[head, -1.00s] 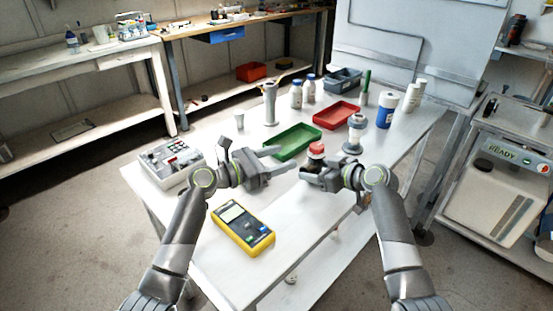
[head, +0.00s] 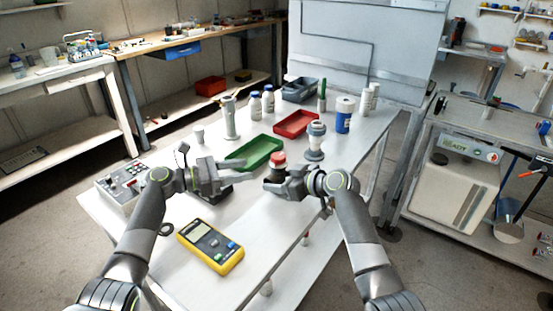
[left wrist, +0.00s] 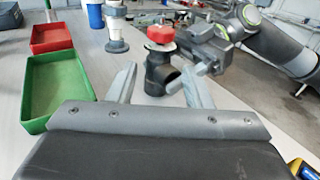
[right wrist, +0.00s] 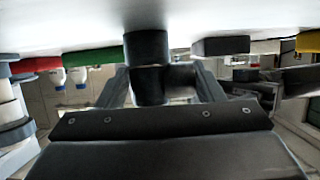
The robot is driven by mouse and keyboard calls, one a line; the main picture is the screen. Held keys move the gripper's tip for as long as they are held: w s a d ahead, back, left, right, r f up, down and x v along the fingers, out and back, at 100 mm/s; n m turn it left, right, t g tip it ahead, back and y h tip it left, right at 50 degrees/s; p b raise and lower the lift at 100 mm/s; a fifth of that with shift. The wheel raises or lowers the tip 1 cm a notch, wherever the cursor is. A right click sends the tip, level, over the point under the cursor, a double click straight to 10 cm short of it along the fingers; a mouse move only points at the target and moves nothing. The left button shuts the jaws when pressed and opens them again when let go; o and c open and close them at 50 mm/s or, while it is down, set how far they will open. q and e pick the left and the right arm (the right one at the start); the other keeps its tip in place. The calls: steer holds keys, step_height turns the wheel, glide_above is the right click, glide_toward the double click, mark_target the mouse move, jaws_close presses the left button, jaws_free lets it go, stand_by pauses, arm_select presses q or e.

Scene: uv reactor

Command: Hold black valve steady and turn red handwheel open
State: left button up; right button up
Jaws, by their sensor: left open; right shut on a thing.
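The black valve (left wrist: 158,74) stands upright on the white table with the red handwheel (left wrist: 160,34) on its top. The red handwheel also shows in the head view (head: 278,159), above my right gripper (head: 270,182). My right gripper is shut on the black valve; the valve body (right wrist: 148,75) is between its fingers in the right wrist view, which is upside down. My left gripper (head: 240,171) is open and empty, left of the valve, with its fingers pointing towards it. In the left wrist view the valve appears beyond and between those fingers. The handwheel is untouched by the left gripper.
A green tray (head: 229,160) lies close behind the left gripper, a red tray (head: 281,132) further back. A grey-blue flanged part (head: 315,143) stands right of the valve. A yellow multimeter (head: 211,247) and a control box (head: 113,190) are at the front and left.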

mark_target(278, 156)
arm_select(q)
steer(key=shift+m+g+h, duration=0.5)
steer(key=shift+m+g, duration=0.2)
steer(key=shift+g, duration=0.1)
steer(key=x, duration=0.7)
steer(key=w+r+x, duration=0.1)
steer(key=x, duration=0.3)
steer(key=shift+a+r, duration=0.15)
steer(key=c, duration=0.7)
steer(key=shift+t, duration=0.3)
